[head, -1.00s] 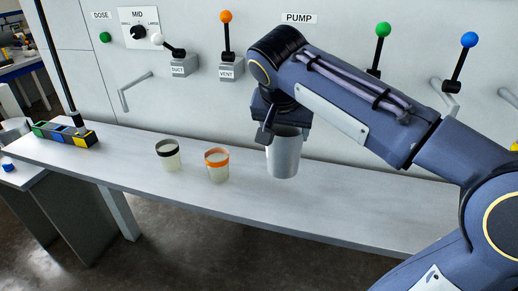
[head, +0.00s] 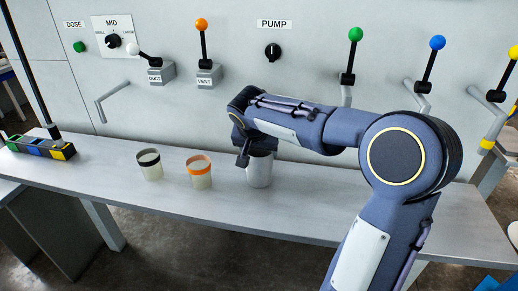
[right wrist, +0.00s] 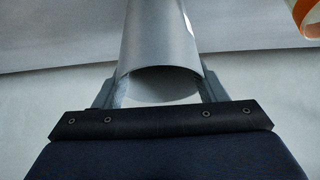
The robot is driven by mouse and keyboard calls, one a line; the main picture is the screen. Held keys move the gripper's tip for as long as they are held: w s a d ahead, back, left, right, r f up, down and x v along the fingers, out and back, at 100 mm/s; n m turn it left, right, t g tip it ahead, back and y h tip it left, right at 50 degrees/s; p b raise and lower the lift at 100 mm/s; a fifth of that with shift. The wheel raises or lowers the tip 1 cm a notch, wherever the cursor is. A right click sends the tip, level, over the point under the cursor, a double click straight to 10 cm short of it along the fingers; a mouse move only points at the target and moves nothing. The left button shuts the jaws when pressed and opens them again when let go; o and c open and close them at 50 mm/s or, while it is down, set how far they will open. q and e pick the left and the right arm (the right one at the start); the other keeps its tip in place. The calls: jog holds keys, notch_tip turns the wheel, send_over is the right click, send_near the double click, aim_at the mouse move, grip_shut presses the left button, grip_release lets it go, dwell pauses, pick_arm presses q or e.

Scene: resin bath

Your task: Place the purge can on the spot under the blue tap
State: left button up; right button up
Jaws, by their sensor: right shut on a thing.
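The purge can, a plain grey metal cylinder (head: 259,172), is upright at or just above the bench, right of the orange-banded cup. My right gripper (head: 256,149) is shut on its upper part. In the right wrist view the can (right wrist: 160,42) sits between the two fingers (right wrist: 160,92). I cannot tell whether its base touches the bench. The blue tap (head: 437,43) is on the wall to the right, with its grey spout (head: 420,97) below. The bench spot under it is partly hidden by my right arm. My left gripper is not in view.
The orange-banded cup (head: 200,174) and a black-banded cup (head: 149,166) stand left of the can. The green tap (head: 355,35) is between the can and the blue tap; a yellow tap (head: 514,53) is further right. A striped block (head: 42,145) sits at the bench's left end.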

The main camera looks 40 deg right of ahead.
jog(key=shift+f, duration=0.1)
jog(key=shift+f+b, duration=0.15)
jog(key=shift+b, duration=0.15)
jog(key=o, duration=1.3)
